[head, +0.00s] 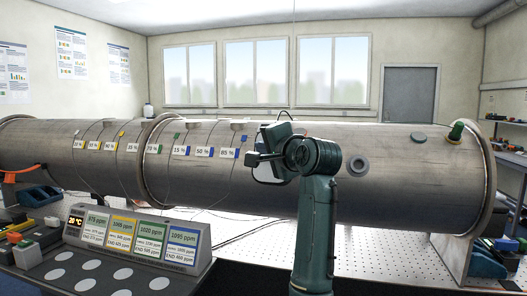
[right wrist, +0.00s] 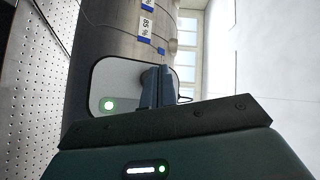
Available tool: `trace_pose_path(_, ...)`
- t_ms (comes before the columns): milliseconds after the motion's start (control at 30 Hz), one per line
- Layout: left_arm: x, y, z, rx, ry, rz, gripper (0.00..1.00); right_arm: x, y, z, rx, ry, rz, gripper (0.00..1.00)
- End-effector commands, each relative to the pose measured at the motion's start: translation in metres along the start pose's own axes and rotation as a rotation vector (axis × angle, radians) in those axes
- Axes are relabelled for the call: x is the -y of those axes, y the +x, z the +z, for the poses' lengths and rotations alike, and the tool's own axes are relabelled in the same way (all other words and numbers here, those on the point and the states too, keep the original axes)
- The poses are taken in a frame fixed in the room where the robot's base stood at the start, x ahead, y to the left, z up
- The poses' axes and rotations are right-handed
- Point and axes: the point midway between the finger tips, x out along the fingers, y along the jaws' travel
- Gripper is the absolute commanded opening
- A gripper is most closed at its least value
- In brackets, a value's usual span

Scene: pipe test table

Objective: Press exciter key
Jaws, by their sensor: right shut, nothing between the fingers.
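A pale panel with rounded corners (right wrist: 118,77) stands against the pipe in the right wrist view. A round green-lit spot (right wrist: 108,104) shows low on its face; I cannot tell for sure whether this is the exciter key. In the head view a pale, dark-edged unit (head: 266,174) at the pipe's front is partly hidden behind my right gripper. My right gripper (head: 251,160) is shut and empty; its fingertips (right wrist: 157,72) overlap the panel's right part in the wrist view, to the right of the green spot. I cannot tell whether they touch. My left gripper is out of view.
The large metal pipe (head: 350,195) spans the view, with percent labels and thin cables on it. A display console (head: 125,259) stands at the lower left, behind a row of pale discs (head: 92,265).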

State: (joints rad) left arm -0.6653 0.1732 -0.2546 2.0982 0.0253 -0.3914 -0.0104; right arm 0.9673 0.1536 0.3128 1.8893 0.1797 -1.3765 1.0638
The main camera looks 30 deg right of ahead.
Motion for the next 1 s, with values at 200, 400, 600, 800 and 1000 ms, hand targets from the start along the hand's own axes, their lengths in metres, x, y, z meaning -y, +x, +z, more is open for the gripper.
trace_pose_path(200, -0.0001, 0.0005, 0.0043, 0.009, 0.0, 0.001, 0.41, -0.0006, 0.0007, -0.0005, 0.0, 0.0, 0.0, 0.0)
trace_pose_path(400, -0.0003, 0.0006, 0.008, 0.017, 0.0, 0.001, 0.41, -0.0005, 0.0005, -0.0003, 0.0, 0.0, 0.0, 0.0)
trace_pose_path(600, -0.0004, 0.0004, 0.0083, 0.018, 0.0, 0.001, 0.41, -0.0004, 0.0005, -0.0002, 0.0, 0.0, 0.0, 0.0)
trace_pose_path(800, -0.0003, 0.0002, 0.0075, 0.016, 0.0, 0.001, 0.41, -0.0004, 0.0004, -0.0001, 0.0, 0.0, 0.0, 0.0)
trace_pose_path(1000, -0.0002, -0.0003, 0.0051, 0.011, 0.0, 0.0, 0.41, -0.0003, 0.0004, -0.0001, 0.0, 0.0, 0.0, 0.0)
